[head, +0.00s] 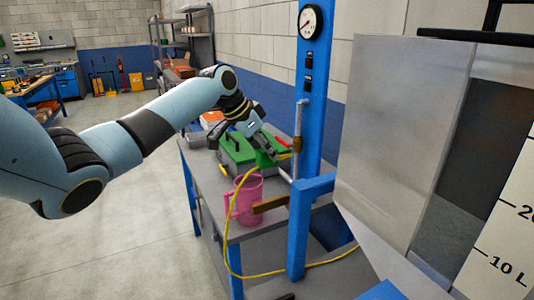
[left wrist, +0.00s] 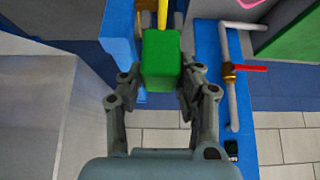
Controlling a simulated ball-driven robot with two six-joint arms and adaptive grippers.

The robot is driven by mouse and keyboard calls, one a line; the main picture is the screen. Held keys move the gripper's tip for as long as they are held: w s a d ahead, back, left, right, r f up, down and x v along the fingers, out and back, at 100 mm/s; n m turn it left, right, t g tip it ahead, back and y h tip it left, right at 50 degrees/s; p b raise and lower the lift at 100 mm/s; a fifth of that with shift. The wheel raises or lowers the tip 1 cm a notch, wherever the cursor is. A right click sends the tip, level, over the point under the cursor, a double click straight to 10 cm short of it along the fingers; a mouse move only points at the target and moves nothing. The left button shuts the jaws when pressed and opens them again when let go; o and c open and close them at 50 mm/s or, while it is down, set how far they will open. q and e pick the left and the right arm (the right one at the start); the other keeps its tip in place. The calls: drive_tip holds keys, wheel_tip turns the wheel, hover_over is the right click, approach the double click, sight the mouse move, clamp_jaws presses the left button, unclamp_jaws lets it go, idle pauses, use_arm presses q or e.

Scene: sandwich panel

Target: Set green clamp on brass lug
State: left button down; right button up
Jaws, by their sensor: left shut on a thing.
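My left gripper (head: 268,149) is shut on the green clamp (head: 266,159), above the grey bench by the blue post. In the left wrist view the clamp (left wrist: 160,60) is a green block between the two fingers (left wrist: 158,88), with a yellow cable (left wrist: 162,14) at its far end. The brass lug (head: 271,204) is a flat bar sticking out left from the blue frame, below and apart from the clamp. I cannot make out the lug in the left wrist view. My right gripper is not in view.
A pink jug (head: 245,195) stands on the bench (head: 262,231) just left of the lug. A pipe with a brass valve (head: 297,145) and red lever runs beside the blue post (head: 311,120). A green-and-grey case (head: 235,152) is behind. The yellow cable (head: 226,240) hangs over the bench front.

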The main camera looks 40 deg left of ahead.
use_arm(q)
drive_tip(key=shift+f+b, duration=3.15)
drive_tip(key=shift+f, duration=0.35)
drive_tip(key=shift+f+b, duration=0.75)
drive_tip(key=shift+f, duration=1.1)
drive_tip(key=shift+f, duration=0.5)
drive_tip(key=c, duration=0.8)
unclamp_jaws()
drive_tip(key=shift+c, duration=0.2)
